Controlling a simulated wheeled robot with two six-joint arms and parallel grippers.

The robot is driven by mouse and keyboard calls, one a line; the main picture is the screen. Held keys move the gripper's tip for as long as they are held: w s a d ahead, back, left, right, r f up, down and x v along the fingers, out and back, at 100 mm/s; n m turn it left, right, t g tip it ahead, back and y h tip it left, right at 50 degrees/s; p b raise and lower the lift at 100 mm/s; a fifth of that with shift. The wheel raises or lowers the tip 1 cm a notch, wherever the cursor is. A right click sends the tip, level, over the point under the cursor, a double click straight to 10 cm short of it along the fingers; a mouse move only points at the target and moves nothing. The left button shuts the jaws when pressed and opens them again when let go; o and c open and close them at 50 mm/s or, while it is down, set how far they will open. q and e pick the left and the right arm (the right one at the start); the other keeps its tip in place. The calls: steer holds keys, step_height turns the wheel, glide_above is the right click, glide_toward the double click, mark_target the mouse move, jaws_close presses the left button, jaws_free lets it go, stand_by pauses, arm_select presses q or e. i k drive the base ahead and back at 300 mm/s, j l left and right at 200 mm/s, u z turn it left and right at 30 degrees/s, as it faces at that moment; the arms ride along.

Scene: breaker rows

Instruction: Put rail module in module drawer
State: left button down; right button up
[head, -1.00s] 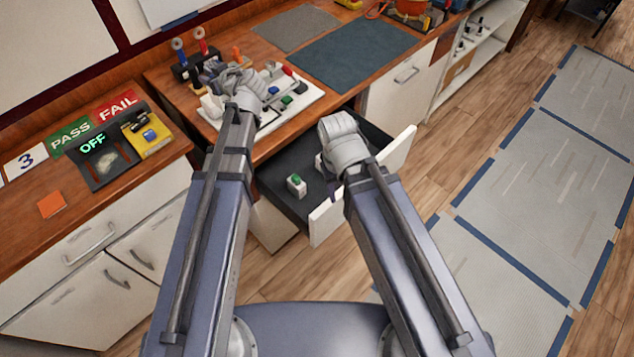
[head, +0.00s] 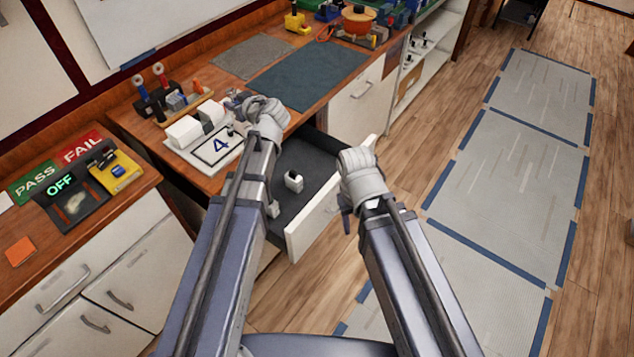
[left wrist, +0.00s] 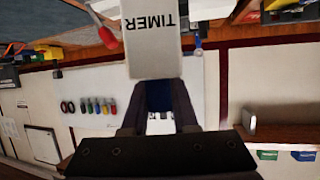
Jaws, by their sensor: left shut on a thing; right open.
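My left gripper (head: 264,112) is shut on a white block marked TIMER, the rail module (left wrist: 152,48), which fills the upper middle of the left wrist view. In the head view the gripper is over the bench edge beside the open module drawer, and its hand hides the module. The drawer (head: 316,160) is pulled out, with a dark floor and a white front panel. A small white module (head: 294,183) with a dark top stands inside. My left arm covers the drawer's left part. My right gripper (head: 350,195) is open, outside the drawer front.
A white board (head: 222,150) with a "4" card and white blocks lies on the bench left of the drawer. Dark mats (head: 310,75) lie behind. A PASS/FAIL station (head: 75,190) is at left. The floor right of the drawer is clear.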

mark_target(322, 168)
steer(key=z, duration=1)
steer(key=j, duration=0.65)
steer(key=k+j, duration=0.15)
steer(key=j, duration=0.45)
